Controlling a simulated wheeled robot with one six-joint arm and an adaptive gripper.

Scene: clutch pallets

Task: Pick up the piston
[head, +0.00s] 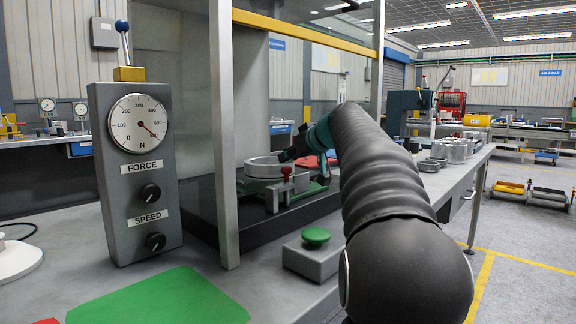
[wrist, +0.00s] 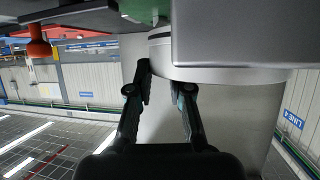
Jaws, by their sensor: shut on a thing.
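The piston (head: 262,167), a round, pale metal part, sits on a green fixture (head: 312,188) inside the glass-sided press cabinet. My gripper (head: 288,156) reaches in from the right and is shut on the piston at its right-hand edge; my arm hides part of the area behind. In the wrist view, the two dark fingers of my gripper (wrist: 167,82) stand some way apart, with a curved pale metal surface (wrist: 215,74) close by their tips. The exact contact is hard to see.
A red knob (head: 286,173) stands just in front of the piston, and the cabinet's metal post (head: 224,130) rises to the left. A green button box (head: 315,252) and a force gauge panel (head: 140,170) stand on the bench. Several metal parts (head: 453,150) lie at right.

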